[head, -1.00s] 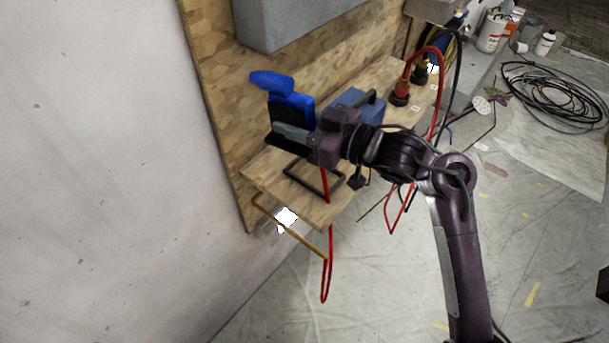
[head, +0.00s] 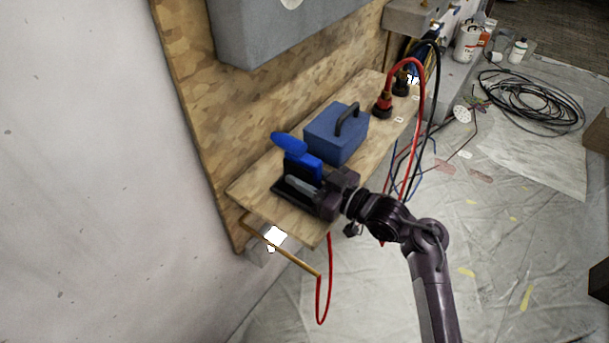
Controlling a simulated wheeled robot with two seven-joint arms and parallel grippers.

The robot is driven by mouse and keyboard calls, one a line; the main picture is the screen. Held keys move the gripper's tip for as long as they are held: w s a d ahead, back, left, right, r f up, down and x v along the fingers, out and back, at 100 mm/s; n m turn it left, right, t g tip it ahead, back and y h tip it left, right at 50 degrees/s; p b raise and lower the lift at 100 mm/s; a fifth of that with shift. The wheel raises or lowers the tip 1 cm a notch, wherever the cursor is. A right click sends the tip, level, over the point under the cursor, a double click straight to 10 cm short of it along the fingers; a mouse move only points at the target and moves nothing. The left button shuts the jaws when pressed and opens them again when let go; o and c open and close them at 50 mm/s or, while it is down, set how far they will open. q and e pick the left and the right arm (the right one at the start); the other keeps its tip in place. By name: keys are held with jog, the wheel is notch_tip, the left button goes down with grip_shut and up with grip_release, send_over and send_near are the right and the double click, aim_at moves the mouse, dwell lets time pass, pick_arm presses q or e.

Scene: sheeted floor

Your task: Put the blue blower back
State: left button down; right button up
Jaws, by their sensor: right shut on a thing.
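The blue blower (head: 303,164) is in the head view, near the left end of a wooden shelf (head: 257,191), with its rounded blue top standing up and leaning left. My right gripper (head: 303,187) is shut on its lower part, and its dark fingers hide much of that part. The blower is low over the shelf, in the area of a black frame that is now mostly hidden. I cannot tell whether it touches the shelf or the frame. My left gripper is not in view.
A blue box with a black handle (head: 336,133) stands on the shelf just right of the blower. Red and black hoses (head: 383,108) rise farther right. A grey box (head: 284,32) hangs on the wooden wall above. A red loop (head: 322,300) hangs below the shelf.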

jog(key=shift+r, duration=0.1)
jog(key=shift+f, duration=0.35)
jog(key=o, duration=0.7)
jog(key=shift+c, duration=0.2)
